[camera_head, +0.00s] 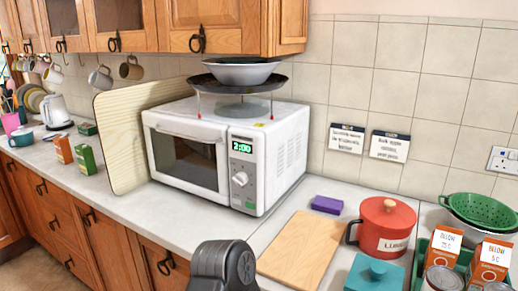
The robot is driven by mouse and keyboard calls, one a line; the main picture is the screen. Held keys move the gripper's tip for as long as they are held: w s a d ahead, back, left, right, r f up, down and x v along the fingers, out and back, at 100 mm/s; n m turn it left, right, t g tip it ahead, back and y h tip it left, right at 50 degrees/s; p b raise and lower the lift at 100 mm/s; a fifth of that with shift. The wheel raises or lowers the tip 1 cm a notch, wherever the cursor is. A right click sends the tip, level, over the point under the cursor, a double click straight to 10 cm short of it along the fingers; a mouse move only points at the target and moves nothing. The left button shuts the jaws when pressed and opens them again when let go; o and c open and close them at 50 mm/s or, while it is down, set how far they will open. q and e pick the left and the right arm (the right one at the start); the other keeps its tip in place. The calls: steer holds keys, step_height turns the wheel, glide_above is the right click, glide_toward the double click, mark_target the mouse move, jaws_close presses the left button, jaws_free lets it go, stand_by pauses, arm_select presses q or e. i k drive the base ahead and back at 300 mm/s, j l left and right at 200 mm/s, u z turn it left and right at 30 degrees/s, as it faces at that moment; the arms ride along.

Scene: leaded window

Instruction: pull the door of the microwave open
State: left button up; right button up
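The white microwave (270,150) stands on the counter against the tiled wall, turned at an angle. Its door (185,160), with a dark window and white frame, faces the front left and looks shut. A control panel (242,170) with a green display reading 2:00 and a dial is to the right of the door. A dark grey part of my own arm (222,266) rises at the bottom edge, in front of and below the microwave. Neither gripper's fingers show.
A wire rack with a dark pan and pale bowl (240,71) stands on the microwave. A ribbed board (120,140) leans at its left. A wooden board (298,250), purple sponge (327,204) and red pot (384,228) lie right. Counter before the door is clear.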

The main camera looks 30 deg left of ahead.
mark_target(190, 166)
steer(key=j+u, duration=0.1)
steer(key=u, duration=3)
steer(key=k+l, duration=0.4)
steer(key=k, duration=0.2)
